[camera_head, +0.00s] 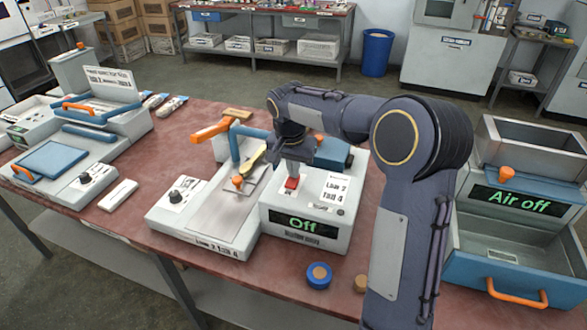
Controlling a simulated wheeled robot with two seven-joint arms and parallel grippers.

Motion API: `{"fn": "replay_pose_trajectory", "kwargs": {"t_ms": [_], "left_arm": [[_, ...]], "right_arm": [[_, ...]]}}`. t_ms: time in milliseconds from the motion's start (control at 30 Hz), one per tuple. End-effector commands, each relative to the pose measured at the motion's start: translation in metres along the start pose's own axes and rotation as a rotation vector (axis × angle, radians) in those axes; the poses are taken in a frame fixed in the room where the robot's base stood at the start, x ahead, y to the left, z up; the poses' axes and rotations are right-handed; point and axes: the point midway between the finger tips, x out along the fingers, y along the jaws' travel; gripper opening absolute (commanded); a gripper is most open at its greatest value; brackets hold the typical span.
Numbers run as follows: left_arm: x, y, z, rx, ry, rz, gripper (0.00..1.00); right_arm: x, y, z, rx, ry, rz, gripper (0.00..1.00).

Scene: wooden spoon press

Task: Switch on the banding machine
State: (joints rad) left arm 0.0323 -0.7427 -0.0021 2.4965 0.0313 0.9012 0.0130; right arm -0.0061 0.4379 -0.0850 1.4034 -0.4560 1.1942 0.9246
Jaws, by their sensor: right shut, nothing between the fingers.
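The machine under my right gripper, which I take as the banding machine (272,216), stands mid-table. It is white-grey, and its dark display (302,224) reads "Off" in green. A red switch (291,184) sits on top of its housing, beside a white label card (335,188). My right gripper (292,172) points down just above the red switch, shut and empty; I cannot tell whether it touches the switch. A spoon-like wooden piece (253,157) shows beside the machine's blue post. My left gripper is not in view.
A grey bin unit (510,210) at right reads "Air off". Another white machine (60,165) with a blue lid stands at left. A blue-orange roll (319,275) lies on the red table near its front edge. My right arm covers the table's right middle.

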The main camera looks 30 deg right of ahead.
Motion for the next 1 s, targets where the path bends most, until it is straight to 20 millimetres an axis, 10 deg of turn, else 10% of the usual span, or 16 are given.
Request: {"fn": "replay_pose_trajectory", "kwargs": {"t_ms": [1000], "left_arm": [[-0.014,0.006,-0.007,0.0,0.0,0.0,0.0]], "right_arm": [[0.01,0.0,0.006,-0.004,-0.095,0.007,0.0]]}}
